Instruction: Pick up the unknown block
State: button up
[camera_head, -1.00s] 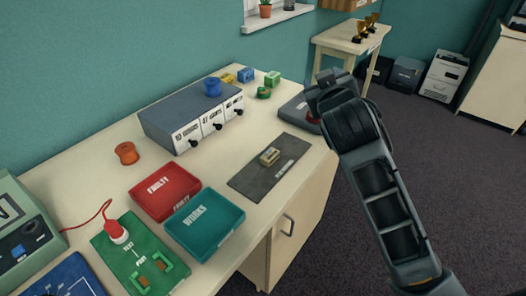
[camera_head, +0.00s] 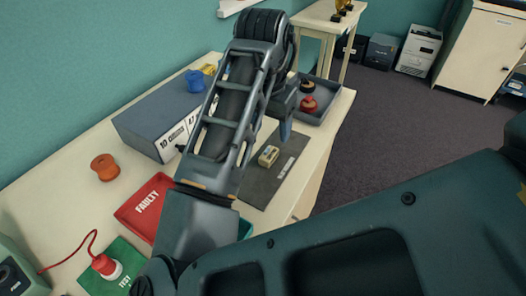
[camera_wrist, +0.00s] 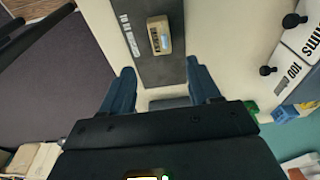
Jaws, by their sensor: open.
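The unknown block (camera_head: 268,156) is a small beige block with a label, lying on a dark grey mat (camera_head: 255,187) near the table's front edge. In the wrist view the block (camera_wrist: 159,36) lies on the mat (camera_wrist: 180,70) beyond my fingertips. My gripper (camera_head: 286,128) hangs over the mat, just above and to the right of the block in the head view. In the wrist view my gripper (camera_wrist: 163,78) shows two spread blue-grey fingers with nothing between them. The fingers do not touch the block.
A grey box with knobs (camera_head: 150,125) stands behind the mat. A grey tray (camera_head: 325,112) holds red and dark pieces at the right. An orange spool (camera_head: 103,167) stands at left.

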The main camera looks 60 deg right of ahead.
aim_at(269, 153)
jog(key=shift+w+a+f, duration=0.1)
jog(key=shift+a+f, duration=0.05)
jog(key=shift+a, duration=0.3)
jog(key=shift+f, duration=0.3)
jog(key=shift+d+f+p, duration=0.25)
jog(key=shift+f, duration=1.55)
jog(key=shift+d+f+p, duration=0.2)
jog(key=shift+f+p, duration=0.05)
jog(key=shift+f, duration=1.5)
jog(key=shift+c, duration=0.3)
jog(key=c, duration=1.1)
